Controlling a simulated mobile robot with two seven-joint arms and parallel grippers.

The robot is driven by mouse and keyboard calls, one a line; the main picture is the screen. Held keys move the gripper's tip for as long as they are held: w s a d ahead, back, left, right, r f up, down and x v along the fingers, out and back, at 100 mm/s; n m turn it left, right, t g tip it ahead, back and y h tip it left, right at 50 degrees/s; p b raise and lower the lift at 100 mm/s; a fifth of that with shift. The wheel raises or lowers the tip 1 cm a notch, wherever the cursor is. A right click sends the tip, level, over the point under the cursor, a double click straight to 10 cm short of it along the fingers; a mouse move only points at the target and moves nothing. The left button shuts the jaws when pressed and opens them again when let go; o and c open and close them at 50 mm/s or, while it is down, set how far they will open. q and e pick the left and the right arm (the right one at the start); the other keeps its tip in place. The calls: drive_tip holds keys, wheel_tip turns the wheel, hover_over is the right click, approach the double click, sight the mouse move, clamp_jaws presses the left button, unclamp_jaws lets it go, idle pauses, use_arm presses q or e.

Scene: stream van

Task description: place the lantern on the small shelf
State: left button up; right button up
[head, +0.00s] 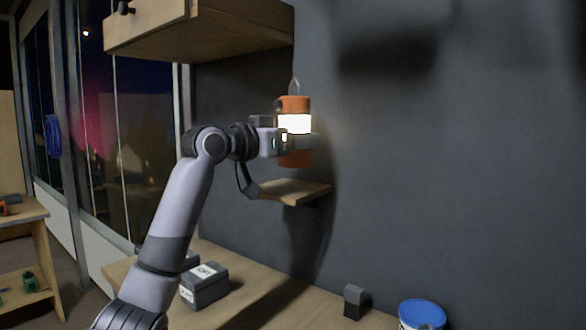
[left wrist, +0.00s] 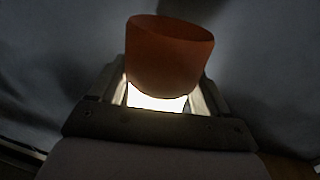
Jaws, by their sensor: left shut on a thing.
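The lantern (head: 294,104) has an orange top and base, a glowing white middle and a thin loop handle on top. My left gripper (head: 297,142) is shut on it around its middle and holds it upright. The lantern's orange base (left wrist: 168,55) and glowing middle show between the fingers (left wrist: 155,100) in the left wrist view. The small wooden shelf (head: 292,190) is fixed to the dark wall, just below the lantern. A gap seems to show between the lantern's base and the shelf top. My right gripper is in neither view.
A wooden overhead cabinet (head: 200,28) hangs above and to the left of the lantern. The bench (head: 270,305) below carries grey boxes (head: 204,286), a small dark block (head: 354,301) and a blue-lidded tub (head: 422,314). The shelf top looks bare.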

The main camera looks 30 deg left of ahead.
sight(293, 165)
use_arm(q)
drive_tip(key=shift+f, duration=2.55)
drive_tip(key=shift+f, duration=0.15)
drive_tip(key=o, duration=1.2)
drive_tip(key=b+v, duration=0.3)
drive_tip(key=v, duration=0.9)
